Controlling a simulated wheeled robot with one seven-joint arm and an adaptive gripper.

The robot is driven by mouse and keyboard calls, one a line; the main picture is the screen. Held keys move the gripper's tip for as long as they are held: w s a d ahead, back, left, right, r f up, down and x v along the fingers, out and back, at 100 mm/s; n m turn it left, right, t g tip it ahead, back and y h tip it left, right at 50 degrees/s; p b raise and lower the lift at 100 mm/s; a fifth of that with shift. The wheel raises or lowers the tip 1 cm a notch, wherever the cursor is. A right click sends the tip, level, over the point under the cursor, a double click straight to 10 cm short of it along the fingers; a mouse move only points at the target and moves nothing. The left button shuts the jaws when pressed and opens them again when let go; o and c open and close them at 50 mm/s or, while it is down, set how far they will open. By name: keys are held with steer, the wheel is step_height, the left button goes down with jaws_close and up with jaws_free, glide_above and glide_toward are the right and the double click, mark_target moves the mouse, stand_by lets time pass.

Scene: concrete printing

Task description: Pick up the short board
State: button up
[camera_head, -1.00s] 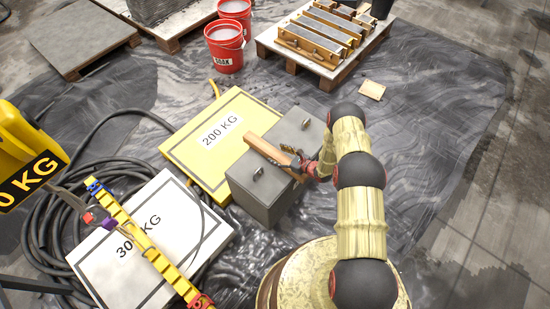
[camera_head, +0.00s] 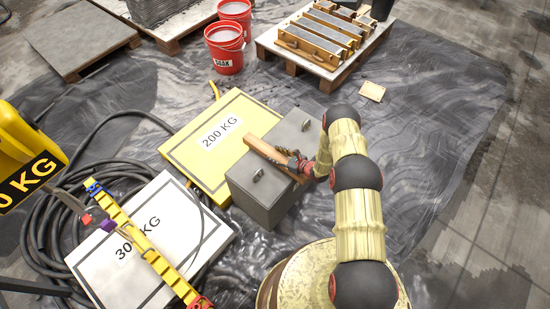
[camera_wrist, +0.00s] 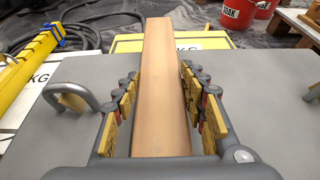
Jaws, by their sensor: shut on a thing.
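The short board (camera_head: 266,151) is a narrow light-brown wooden piece above the top of the grey block (camera_head: 262,201). In the wrist view the board (camera_wrist: 163,80) runs lengthwise away from me between the two fingers. My gripper (camera_head: 297,163) is at the board's near right part. It also shows in the wrist view (camera_wrist: 160,95), with a finger along each side of the board, shut on it. I cannot tell whether the board touches the block. The board's near end is hidden by my gripper in the head view.
The grey block has metal lifting loops (camera_head: 258,174). A yellow 200 KG plate (camera_head: 184,153) and a white plate (camera_head: 104,251) lie to its left, with a black hose (camera_head: 41,237). Red buckets (camera_head: 224,62) and a loaded pallet (camera_head: 325,78) stand behind.

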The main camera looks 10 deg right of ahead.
steer(key=c, duration=0.6)
jaws_close()
steer(key=shift+r, duration=0.1)
